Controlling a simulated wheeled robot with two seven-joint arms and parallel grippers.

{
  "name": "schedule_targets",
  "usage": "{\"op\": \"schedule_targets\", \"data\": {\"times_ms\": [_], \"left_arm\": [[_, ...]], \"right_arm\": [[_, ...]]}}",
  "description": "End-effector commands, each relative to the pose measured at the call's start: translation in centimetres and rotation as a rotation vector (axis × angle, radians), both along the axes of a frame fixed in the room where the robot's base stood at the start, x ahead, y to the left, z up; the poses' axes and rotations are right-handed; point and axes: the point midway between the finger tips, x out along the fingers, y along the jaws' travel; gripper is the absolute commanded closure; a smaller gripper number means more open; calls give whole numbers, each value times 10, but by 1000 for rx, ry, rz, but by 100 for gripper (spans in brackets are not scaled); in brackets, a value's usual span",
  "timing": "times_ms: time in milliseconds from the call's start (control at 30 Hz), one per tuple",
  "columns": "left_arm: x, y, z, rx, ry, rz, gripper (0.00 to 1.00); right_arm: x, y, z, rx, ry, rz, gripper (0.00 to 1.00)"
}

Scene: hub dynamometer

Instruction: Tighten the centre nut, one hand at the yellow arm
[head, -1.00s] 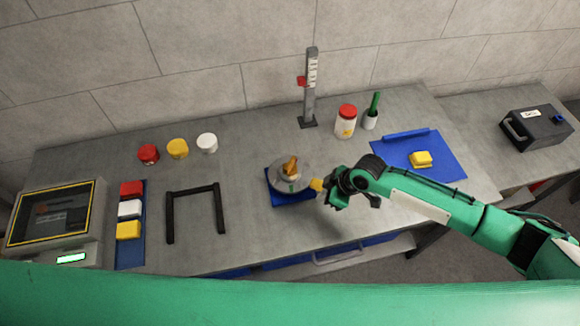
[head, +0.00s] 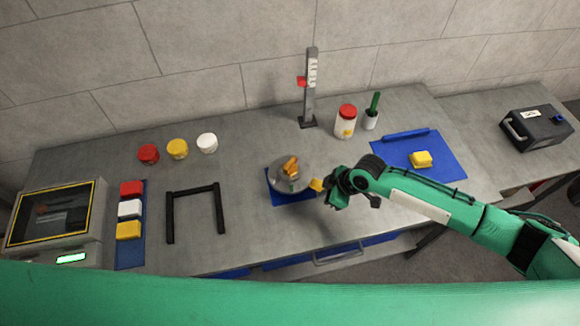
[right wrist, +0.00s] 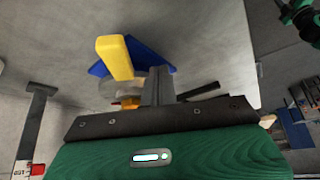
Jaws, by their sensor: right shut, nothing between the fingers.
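The round grey hub (head: 303,178) sits on a blue base (head: 279,197) near the middle of the bench. An orange-yellow centre piece (head: 290,164), apparently the centre nut, stands on top of it. The yellow arm (head: 316,185) sticks out at the hub's right side; it is large in the right wrist view (right wrist: 115,58). My right gripper (head: 333,188) is beside the yellow arm's outer end, shut and empty. In the right wrist view its fingers (right wrist: 158,86) lie just right of the yellow arm; contact is unclear. My left gripper is out of view.
A black frame (head: 195,188) stands left of the hub. Behind are a gauge post (head: 310,90), a red-lidded jar (head: 346,120) and a green-handled cup (head: 371,118). A blue mat (head: 440,160) with a yellow block (head: 420,159) lies to the right.

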Motion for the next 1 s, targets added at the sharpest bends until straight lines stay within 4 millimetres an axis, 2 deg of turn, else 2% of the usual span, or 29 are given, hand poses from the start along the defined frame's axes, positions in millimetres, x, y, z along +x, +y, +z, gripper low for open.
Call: {"op": "schedule_targets", "data": {"times_ms": [1000], "left_arm": [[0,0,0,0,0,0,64]], "right_arm": [[0,0,-39,0,0,-1,100]]}}
